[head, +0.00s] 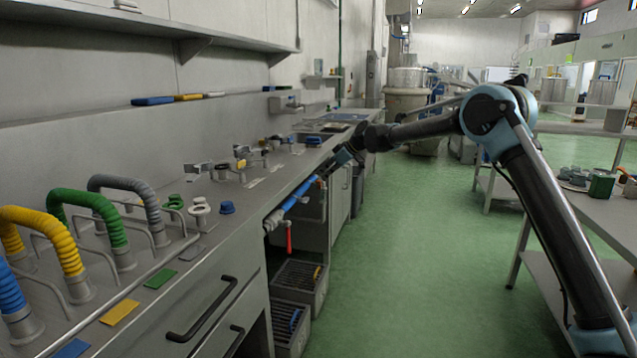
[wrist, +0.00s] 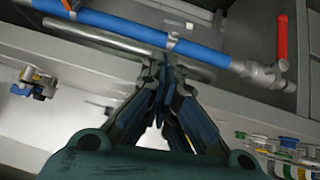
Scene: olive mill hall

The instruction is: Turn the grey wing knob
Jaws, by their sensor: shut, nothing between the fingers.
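In the wrist view, my gripper (wrist: 160,68) is shut and empty, its fingertips close together just below the blue pipe in the picture. The gripper also shows in the head view (head: 338,160), at the bench's front edge near the far end of the blue pipe (head: 298,196). In the wrist view, a small grey piece (wrist: 172,41) sits on the blue pipe (wrist: 205,53) just past the fingertips. It may be the grey wing knob or only a pipe clip; I cannot tell. I see no gap or contact clearly between it and the fingers.
A red lever (head: 289,238) hangs at the pipe's near end, and shows at right in the wrist view (wrist: 282,38). Open crates (head: 297,280) stand below. Coloured hoses (head: 100,213) and small fittings fill the bench top. The green floor (head: 400,230) is clear.

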